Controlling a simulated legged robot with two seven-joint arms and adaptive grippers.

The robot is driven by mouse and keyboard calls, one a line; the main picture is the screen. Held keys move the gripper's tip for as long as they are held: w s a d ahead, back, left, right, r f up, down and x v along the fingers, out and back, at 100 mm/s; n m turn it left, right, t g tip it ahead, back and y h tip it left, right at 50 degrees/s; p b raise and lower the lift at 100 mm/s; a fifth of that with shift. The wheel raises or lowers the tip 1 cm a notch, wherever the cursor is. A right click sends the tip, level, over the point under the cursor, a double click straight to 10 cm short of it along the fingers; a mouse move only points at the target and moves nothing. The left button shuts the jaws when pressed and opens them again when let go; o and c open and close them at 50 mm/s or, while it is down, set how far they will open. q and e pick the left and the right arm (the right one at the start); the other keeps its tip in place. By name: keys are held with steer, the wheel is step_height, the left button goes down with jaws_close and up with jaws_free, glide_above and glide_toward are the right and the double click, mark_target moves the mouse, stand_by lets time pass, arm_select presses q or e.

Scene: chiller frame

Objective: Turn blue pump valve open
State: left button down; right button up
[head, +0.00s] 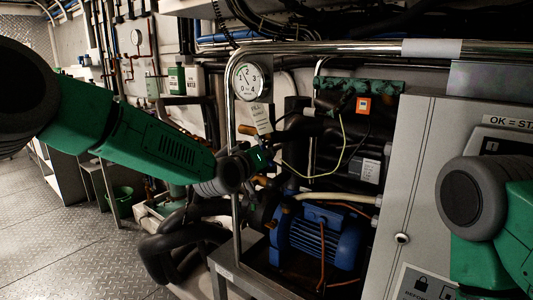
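The blue pump (318,238) with its ribbed motor body sits low on the metal frame in the middle of the head view. Small blue and brass fittings (287,196) stand at its upper left, just beyond the end of my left arm. I cannot clearly tell which of them is the valve or how it is turned. My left gripper (266,172) is small and dark against the pipes, close to these fittings. Its fingers do not show clearly, nor whether they touch anything. My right arm shows at the right edge, but its gripper is out of view.
A steel pipe frame (237,120) rises beside my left gripper, with a round gauge (248,79) above. Black hoses (190,238) run at lower left. A grey control cabinet (420,150) stands at right. Open floor (55,240) lies at left.

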arm_select(q)
steer(key=shift+f, duration=0.1)
steer(key=c, duration=1.6)
jaws_free()
steer(key=shift+o, duration=0.2)
steer(key=v, duration=1.2)
